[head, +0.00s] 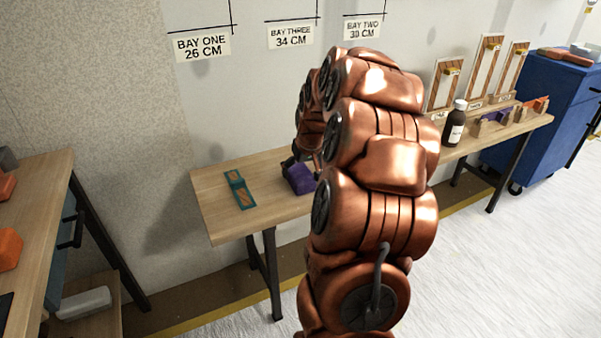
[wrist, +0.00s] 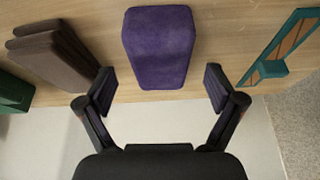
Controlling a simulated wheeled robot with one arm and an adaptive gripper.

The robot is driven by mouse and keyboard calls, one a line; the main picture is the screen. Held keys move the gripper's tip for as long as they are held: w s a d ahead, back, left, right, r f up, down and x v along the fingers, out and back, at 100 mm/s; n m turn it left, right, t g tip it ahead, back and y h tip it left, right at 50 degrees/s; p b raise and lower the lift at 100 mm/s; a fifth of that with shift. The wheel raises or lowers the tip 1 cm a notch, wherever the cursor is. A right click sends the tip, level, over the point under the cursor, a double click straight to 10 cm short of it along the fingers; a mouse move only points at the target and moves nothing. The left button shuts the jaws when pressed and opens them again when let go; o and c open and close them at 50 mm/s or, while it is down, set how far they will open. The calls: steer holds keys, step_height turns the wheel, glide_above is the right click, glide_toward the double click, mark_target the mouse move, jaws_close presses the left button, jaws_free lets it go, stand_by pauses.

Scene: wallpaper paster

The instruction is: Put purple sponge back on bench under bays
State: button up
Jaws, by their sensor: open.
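The purple sponge (head: 299,178) lies on the wooden bench (head: 214,196) under the bay signs, right of a teal-and-wood tool. In the wrist view the sponge (wrist: 160,45) is centred just ahead of my fingertips, resting on the wood. My gripper (wrist: 159,90) is open, one finger to each side, with nothing between the pads. In the head view my gripper (head: 296,164) is at the sponge, partly hidden by my copper arm. My arm also hides the middle of the bench.
The teal tool (head: 239,188) lies near the bench's left end. Dark brown blocks (wrist: 48,52) and a green item (wrist: 13,92) lie left of the sponge in the wrist view. A dark bottle (head: 454,124) stands farther right. A blue cabinet (head: 541,105) and another table (head: 40,200) flank the bench.

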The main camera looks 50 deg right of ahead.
steer(key=v, duration=0.4)
steer(key=s+a+n+g+y, duration=0.15)
steer(key=s+a, duration=0.25)
steer(key=a, duration=0.8)
steer(key=s+a+n+g+y, duration=0.1)
steer(key=s+a+n+g, duration=0.15)
steer(key=a, duration=0.95)
steer(key=s+a+f+g, duration=0.1)
steer(key=s+a, duration=0.3)
steer(key=s, duration=0.4)
steer(key=s+a+n+g, duration=0.1)
steer(key=s+a+g, duration=0.1)
steer(key=s+a, duration=0.35)
steer(key=s+a+f+g, duration=0.1)
steer(key=s+a, duration=0.2)
steer(key=s, duration=0.6)
step_height(320, 180, up, 33)
steer(key=w+t+p, duration=0.1)
steer(key=t+p, duration=0.1)
steer(key=p, duration=2.9)
steer(key=shift+w+p, duration=0.25)
steer(key=shift+p, duration=0.05)
steer(key=shift+d+f+h, duration=0.1)
steer(key=shift+d+h, duration=0.05)
steer(key=shift+h, duration=0.1)
